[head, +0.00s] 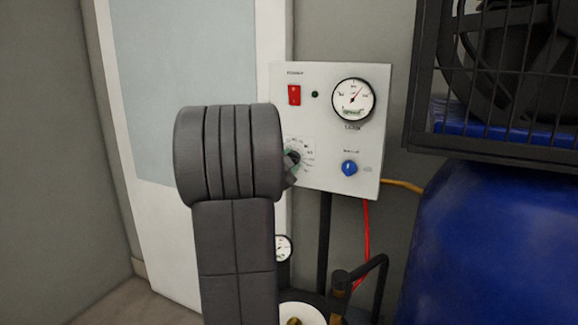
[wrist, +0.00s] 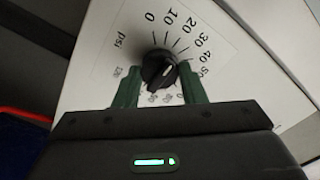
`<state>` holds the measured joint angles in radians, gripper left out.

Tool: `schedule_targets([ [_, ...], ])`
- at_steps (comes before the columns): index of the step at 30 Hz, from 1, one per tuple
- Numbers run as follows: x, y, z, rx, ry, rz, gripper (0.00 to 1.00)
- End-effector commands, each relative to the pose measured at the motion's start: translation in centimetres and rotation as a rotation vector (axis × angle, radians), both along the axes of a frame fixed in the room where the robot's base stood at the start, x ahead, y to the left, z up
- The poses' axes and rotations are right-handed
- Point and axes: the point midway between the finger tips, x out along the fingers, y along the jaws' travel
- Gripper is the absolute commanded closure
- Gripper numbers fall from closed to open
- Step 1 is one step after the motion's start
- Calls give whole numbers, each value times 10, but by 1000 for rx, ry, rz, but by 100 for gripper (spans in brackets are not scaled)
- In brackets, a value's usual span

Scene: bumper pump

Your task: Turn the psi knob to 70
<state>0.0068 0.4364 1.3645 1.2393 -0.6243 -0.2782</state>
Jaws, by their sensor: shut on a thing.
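The pointer mark's exact reading is unclear. My gripper (wrist: 158,67) is shut on the knob, one green finger at each side. In the head view the knob (head: 293,157) shows at the right edge of my arm, which hides the panel's lower left.
The panel (head: 330,85) also carries a red switch (head: 294,95), a small dark green lamp (head: 315,94), a round gauge (head: 353,99) and a blue knob (head: 349,168). A blue tank (head: 490,240) and a black fan cage (head: 490,75) stand at right. A red hose (head: 366,225) hangs below.

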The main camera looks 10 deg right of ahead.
Motion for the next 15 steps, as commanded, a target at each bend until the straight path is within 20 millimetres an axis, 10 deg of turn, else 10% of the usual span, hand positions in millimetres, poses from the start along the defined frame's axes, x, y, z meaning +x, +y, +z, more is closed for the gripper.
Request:
schedule_targets([
  [15, 0, 0, -3, 406, -275, 0, 86],
])
